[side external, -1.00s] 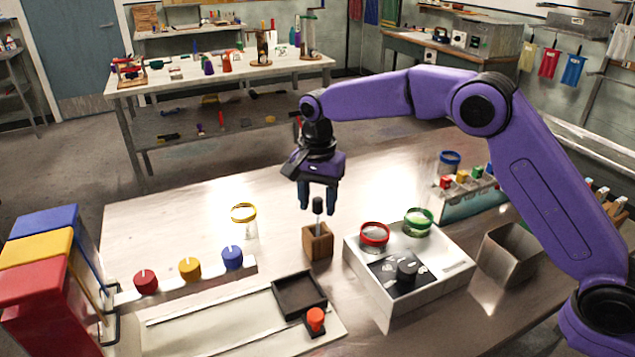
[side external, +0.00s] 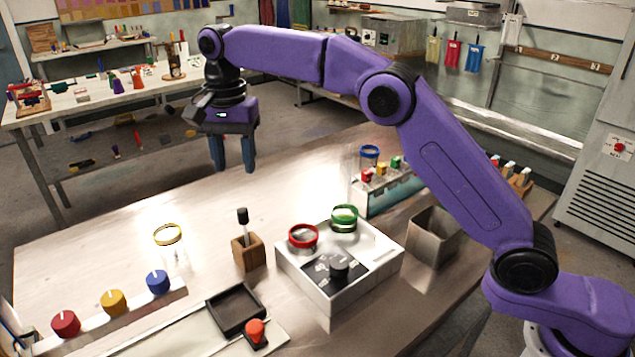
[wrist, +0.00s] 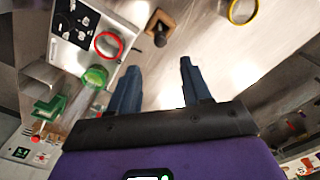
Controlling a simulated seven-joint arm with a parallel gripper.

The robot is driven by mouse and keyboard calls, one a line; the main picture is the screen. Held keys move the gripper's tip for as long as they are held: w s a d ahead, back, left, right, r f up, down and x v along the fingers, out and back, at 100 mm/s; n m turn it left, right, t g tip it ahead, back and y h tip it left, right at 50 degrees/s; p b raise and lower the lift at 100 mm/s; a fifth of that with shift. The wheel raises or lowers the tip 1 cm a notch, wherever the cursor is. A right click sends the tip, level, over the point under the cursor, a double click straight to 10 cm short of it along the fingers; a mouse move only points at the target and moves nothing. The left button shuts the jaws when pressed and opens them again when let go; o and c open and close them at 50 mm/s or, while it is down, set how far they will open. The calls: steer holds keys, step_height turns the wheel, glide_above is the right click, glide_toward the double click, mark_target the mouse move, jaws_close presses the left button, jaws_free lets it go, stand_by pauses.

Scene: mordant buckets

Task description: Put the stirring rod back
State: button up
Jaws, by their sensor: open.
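The stirring rod (side external: 242,217) stands upright in a small wooden block holder (side external: 248,254) on the table, with its black top showing. In the wrist view the rod's dark top (wrist: 159,40) and the wooden block (wrist: 154,22) are seen from above, beyond the fingertips. My gripper (side external: 232,168) is open and empty, raised above the table behind the block, apart from the rod. Its two blue fingers (wrist: 158,78) are spread with only table between them. The rod's lower end is hidden inside the block.
A white box with a dial (side external: 338,275) carries a red-rimmed jar (side external: 303,236) and a green-rimmed jar (side external: 344,217). A yellow-rimmed jar (side external: 168,234) stands left of the block. A rack (side external: 385,192) and grey bin (side external: 433,236) are right. The table's back left is clear.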

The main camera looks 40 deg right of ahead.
steer(key=s+d+f+n, duration=0.1)
steer(key=s+d+n, duration=0.2)
steer(key=s+n, duration=0.45)
steer(key=s+d+n, duration=0.3)
steer(key=s+n, duration=0.1)
steer(key=s, duration=0.6)
steer(key=s+d+f+n, duration=0.4)
steer(key=s+d, duration=0.4)
steer(key=s, duration=0.2)
steer(key=s+d+f+n, duration=0.4)
steer(key=s+d+n, duration=0.2)
steer(key=s, duration=0.5)
steer(key=shift+s+d, duration=0.3)
steer(key=shift+d, duration=0.85)
